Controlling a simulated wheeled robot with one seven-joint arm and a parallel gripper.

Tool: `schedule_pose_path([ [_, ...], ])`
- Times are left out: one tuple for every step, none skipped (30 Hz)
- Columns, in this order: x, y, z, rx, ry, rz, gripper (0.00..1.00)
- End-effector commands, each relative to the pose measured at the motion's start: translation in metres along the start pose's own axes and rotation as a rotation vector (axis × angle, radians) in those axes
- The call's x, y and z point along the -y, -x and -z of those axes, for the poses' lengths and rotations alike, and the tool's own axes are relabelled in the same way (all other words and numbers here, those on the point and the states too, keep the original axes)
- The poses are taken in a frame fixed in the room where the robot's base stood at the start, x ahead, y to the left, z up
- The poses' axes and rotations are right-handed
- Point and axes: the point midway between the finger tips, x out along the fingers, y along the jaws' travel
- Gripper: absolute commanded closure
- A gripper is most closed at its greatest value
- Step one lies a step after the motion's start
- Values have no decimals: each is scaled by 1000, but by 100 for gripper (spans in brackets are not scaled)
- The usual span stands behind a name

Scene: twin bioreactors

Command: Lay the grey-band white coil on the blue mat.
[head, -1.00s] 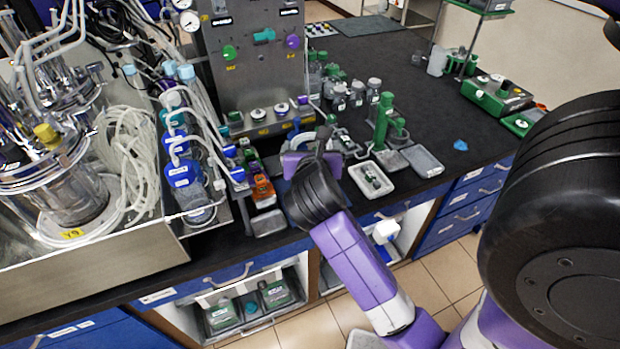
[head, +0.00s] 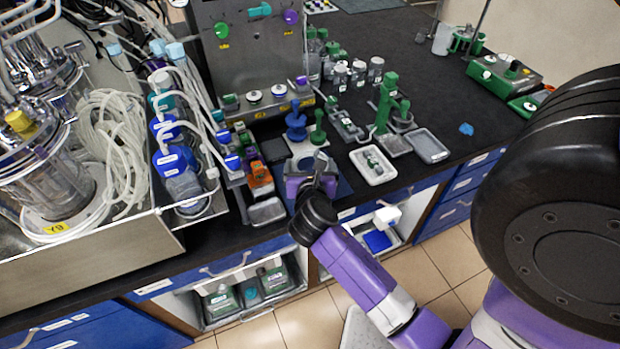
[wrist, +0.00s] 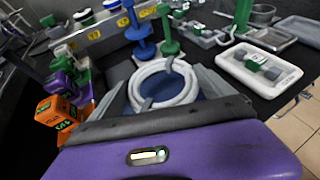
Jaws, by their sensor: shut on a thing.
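A blue stand (head: 296,122) and a green stand (head: 318,128) are just behind the mat. A white tray (head: 392,177) with small parts lies to the right. Orange boxes (head: 259,174) and a grey tray (head: 267,212) are close on the left.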

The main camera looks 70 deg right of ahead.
Motion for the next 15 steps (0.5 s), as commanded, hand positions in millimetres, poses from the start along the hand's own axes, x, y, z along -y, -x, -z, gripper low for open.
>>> schedule_pose_path([
  [0,-2,4,0,0,2,48],
  [0,-2,5,1,0,2,48],
  [0,-3,7,2,0,2,48],
  [0,-4,9,1,0,2,48],
  [1,-5,12,0,0,2,48],
  [1,-7,17,-1,1,2,48],
  [1,-9,22,-2,1,2,48],
  [0,-11,26,-1,1,1,48],
  [0,-13,32,0,2,2,48],
  [1,-15,36,-1,0,2,48],
  [1,-17,39,-1,1,2,48],
  [1,-18,42,1,1,2,48],
  [0,-19,44,1,1,1,48],
  [0,-19,45,1,0,1,48],
  [0,-19,46,1,-1,0,48],
])
